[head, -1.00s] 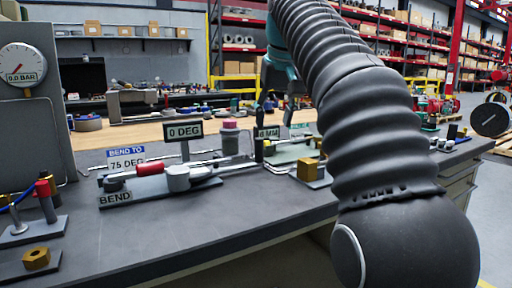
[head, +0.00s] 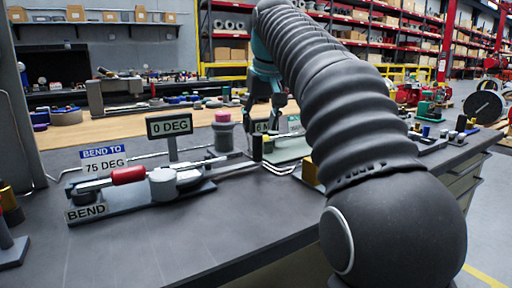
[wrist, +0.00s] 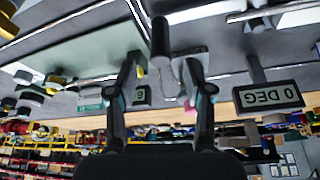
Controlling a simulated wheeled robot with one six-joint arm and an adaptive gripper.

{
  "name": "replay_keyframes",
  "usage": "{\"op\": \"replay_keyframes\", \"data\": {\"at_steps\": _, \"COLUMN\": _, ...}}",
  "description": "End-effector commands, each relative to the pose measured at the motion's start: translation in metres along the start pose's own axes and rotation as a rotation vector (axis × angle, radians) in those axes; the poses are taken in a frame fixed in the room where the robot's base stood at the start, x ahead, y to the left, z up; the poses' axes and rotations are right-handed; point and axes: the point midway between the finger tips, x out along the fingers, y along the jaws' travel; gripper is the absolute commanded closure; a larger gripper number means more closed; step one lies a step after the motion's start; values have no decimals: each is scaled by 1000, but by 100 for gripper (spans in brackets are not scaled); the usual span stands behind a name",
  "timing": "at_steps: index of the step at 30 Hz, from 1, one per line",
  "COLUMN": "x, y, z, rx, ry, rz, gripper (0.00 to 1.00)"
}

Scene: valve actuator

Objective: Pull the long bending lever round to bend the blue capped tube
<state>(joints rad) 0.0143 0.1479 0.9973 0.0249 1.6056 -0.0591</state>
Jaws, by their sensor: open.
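The bender (head: 200,190) sits on the grey bench, with a BEND label, a red grip (head: 128,175) and a round grey die (head: 163,183). A long bar runs right from the die to an upright black handle (head: 256,148), apparently the lever's. The display (head: 169,124) reads 0 DEG. I cannot make out the tube's blue cap. My gripper (head: 262,118) is above and behind the black handle in the head view. In the wrist view my gripper (wrist: 163,85) is open and empty, with a dark cylinder (wrist: 160,38) ahead between the fingers' lines; contact is not visible.
A sign (head: 103,158) reads BEND TO 75 DEG. A pink-topped grey cylinder (head: 222,132) stands behind the bar. Other fixtures crowd the bench to the right, partly hidden by my arm. The bench front (head: 190,235) is clear.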

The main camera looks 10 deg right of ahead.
Motion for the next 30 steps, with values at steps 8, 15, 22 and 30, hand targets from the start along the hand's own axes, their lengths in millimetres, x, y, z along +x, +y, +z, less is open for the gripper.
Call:
{"op": "replay_keyframes", "data": {"at_steps": 8, "x": 52, "y": -1, "z": 1, "rx": -2, "ry": -1, "rz": -1, "gripper": 49}}
{"op": "replay_keyframes", "data": {"at_steps": 15, "x": 76, "y": -1, "z": 0, "rx": -2, "ry": 0, "rz": -1, "gripper": 49}}
{"op": "replay_keyframes", "data": {"at_steps": 22, "x": 81, "y": -1, "z": 0, "rx": -2, "ry": 1, "rz": -1, "gripper": 49}}
{"op": "replay_keyframes", "data": {"at_steps": 30, "x": 80, "y": -1, "z": 0, "rx": -2, "ry": 1, "rz": -1, "gripper": 79}}
